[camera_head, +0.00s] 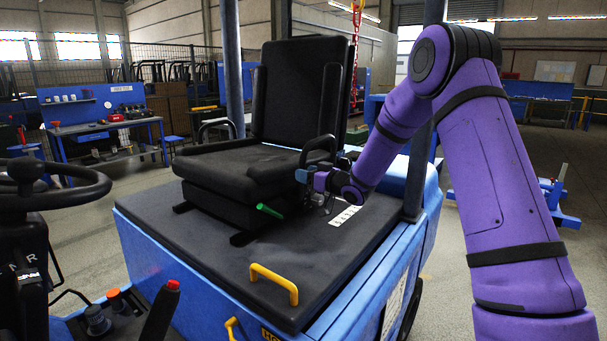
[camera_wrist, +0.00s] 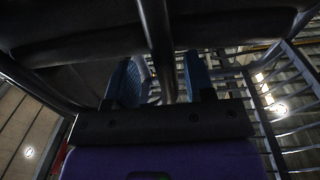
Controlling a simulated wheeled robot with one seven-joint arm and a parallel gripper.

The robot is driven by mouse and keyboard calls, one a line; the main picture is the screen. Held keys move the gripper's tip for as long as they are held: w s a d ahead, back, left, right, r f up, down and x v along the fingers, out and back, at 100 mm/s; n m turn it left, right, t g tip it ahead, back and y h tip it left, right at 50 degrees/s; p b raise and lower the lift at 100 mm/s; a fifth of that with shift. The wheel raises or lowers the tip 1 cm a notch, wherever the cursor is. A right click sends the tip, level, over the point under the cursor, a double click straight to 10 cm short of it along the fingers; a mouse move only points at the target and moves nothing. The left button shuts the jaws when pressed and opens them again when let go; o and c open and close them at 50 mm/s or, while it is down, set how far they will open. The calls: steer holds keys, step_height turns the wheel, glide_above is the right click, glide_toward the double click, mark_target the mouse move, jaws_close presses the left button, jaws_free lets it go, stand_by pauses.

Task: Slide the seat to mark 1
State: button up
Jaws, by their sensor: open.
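The black seat (camera_head: 245,165) stands upright on the dark deck of a blue vehicle. A looped dark side bar (camera_head: 319,146) is at its right side, and a green-handled lever (camera_head: 269,211) sticks out at its lower front. A white strip with dark marks (camera_head: 346,215) lies on the deck right of the seat; I cannot read mark 1. My gripper (camera_head: 303,177) is at the seat's right side, by the bar. In the wrist view, its blue fingers (camera_wrist: 162,80) are open, with a dark bar (camera_wrist: 158,40) running between them. I cannot tell whether they touch it.
A yellow handle (camera_head: 274,283) rises from the deck's front. A steering wheel (camera_head: 60,190) and a red-topped lever (camera_head: 165,305) are at lower left. A post (camera_head: 419,165) stands behind my arm. A workbench (camera_head: 105,128) is far left. The front deck is mostly clear.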

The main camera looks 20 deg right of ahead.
steer(key=v, duration=0.9)
steer(key=shift+w, duration=0.1)
steer(key=s+r+m+g+h, duration=0.35)
steer(key=s+r+h, duration=0.65)
steer(key=s+r, duration=0.4)
steer(key=s+a+f+m+g, duration=0.1)
steer(key=s+a+g, duration=0.1)
steer(key=s, duration=1.3)
steer(key=s+a+f+m+g+y, duration=0.1)
steer(key=s+a+g, duration=0.2)
steer(key=s, duration=1.2)
steer(key=shift+g, duration=0.95)
